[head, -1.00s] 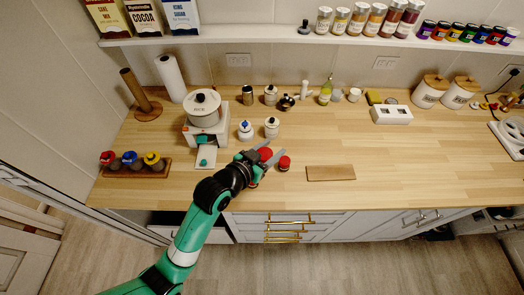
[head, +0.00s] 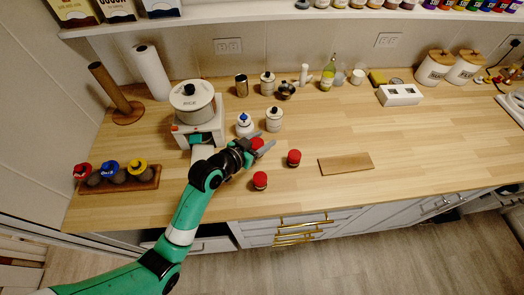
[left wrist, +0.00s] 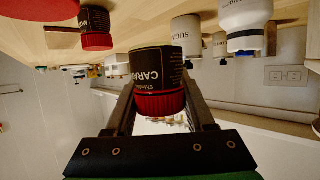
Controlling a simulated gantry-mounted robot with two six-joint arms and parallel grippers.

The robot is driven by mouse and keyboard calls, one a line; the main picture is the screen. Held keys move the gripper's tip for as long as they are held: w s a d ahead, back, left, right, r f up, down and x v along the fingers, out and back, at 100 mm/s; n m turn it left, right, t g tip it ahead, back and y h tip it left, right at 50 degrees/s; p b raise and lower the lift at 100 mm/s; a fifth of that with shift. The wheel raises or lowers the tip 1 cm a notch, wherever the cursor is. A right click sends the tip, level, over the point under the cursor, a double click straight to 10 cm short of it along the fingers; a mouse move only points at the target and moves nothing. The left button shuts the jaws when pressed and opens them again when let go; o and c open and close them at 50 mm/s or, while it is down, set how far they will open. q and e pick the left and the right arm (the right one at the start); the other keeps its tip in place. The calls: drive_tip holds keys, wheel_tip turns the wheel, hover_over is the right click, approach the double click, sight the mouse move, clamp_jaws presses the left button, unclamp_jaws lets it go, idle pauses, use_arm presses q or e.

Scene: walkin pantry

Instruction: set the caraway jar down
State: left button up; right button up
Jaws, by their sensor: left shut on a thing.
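The caraway jar has a dark label and a red lid (head: 257,143). In the left wrist view, which is upside down, the jar (left wrist: 152,65) shows its label between my fingers. My left gripper (head: 254,150) is shut on it, over the counter in front of the white canisters. I cannot tell whether the jar's base touches the wood. Two similar red-lidded jars stand on the counter, one to the right (head: 293,158) and one nearer the front edge (head: 260,181). My right gripper is not in view.
A white canister (head: 274,120) and a blue-topped white bottle (head: 244,125) stand just behind the held jar. A scale with a rice pot (head: 192,103) is to the left. A wooden board (head: 346,163) lies to the right, with bare counter (head: 340,125) behind it.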

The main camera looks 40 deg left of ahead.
use_arm(q)
drive_tip(key=f, duration=0.1)
drive_tip(key=w+a+f, duration=0.2)
drive_tip(key=shift+f, duration=0.3)
drive_tip(key=shift+w+a+f, duration=0.15)
drive_tip(key=shift+a+f, duration=0.05)
drive_tip(key=shift+f, duration=0.05)
wheel_tip(320, 180, down, 3)
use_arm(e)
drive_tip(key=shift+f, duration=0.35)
use_arm(q)
drive_tip(key=shift+f, duration=0.1)
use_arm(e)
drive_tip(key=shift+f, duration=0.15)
use_arm(q)
drive_tip(key=o, duration=1.3)
